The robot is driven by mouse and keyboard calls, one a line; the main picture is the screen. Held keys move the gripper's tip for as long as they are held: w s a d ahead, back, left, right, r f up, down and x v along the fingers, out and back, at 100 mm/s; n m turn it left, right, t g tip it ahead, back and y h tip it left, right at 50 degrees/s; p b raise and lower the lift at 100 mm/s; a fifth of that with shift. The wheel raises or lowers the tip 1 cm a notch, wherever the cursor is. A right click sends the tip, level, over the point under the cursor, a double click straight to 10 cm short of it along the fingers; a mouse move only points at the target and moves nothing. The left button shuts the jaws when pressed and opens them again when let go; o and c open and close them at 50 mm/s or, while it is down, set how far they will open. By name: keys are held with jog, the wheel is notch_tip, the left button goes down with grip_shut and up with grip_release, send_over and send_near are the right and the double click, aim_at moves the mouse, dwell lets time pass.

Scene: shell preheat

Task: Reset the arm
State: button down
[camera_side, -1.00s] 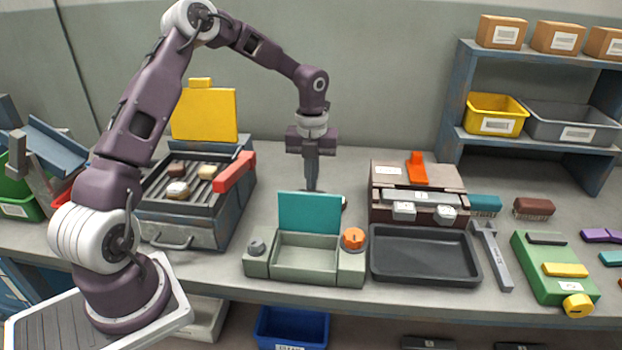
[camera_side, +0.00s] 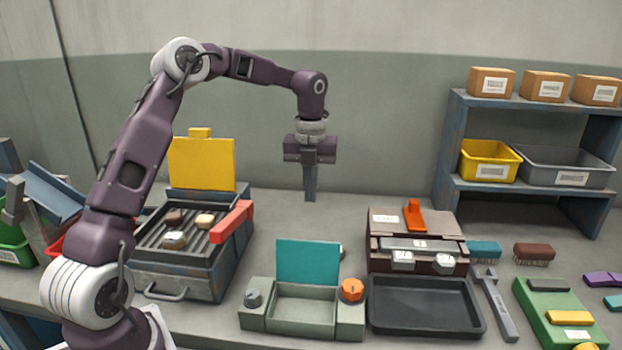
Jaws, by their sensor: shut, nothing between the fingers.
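My gripper (camera_side: 310,198) hangs pointing down above the back of the bench, behind the teal lid (camera_side: 308,262). Its fingers are together and hold nothing. It is clear of the things around it. The arm rises from the lower left and bends over at the top.
Left stands a grill box (camera_side: 190,275) with a red handle (camera_side: 232,222), raised yellow plate (camera_side: 201,163) and several small pieces. In front are a grey-green box (camera_side: 300,308) with an orange knob (camera_side: 351,290), and a black tray (camera_side: 420,306). Right are a brown machine (camera_side: 415,235) and shelf (camera_side: 530,190).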

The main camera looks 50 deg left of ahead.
jog(key=s+d+r+n+t+y, duration=0.1)
jog(key=s+d+r+n, duration=0.45)
jog(key=r, duration=0.45)
jog(key=s+d+r+n+t+y, duration=0.1)
jog(key=s+d+r+n, duration=0.15)
jog(key=s+n, duration=0.2)
jog(key=s+d+r+n+t, duration=0.1)
jog(key=s+d+n, duration=0.3)
jog(key=s, duration=0.2)
jog(key=s+d+f+n+t+h, duration=0.1)
jog(key=s+d+f+n, duration=0.1)
jog(key=s+n, duration=0.4)
jog(key=s+d+f+n+t+h, duration=0.1)
jog(key=s+d+f+n, duration=0.1)
jog(key=s+n, duration=0.4)
jog(key=shift+s+n+t, duration=0.3)
jog(key=shift+s+n, duration=0.1)
jog(key=shift+s, duration=0.65)
jog(key=shift+r, duration=0.1)
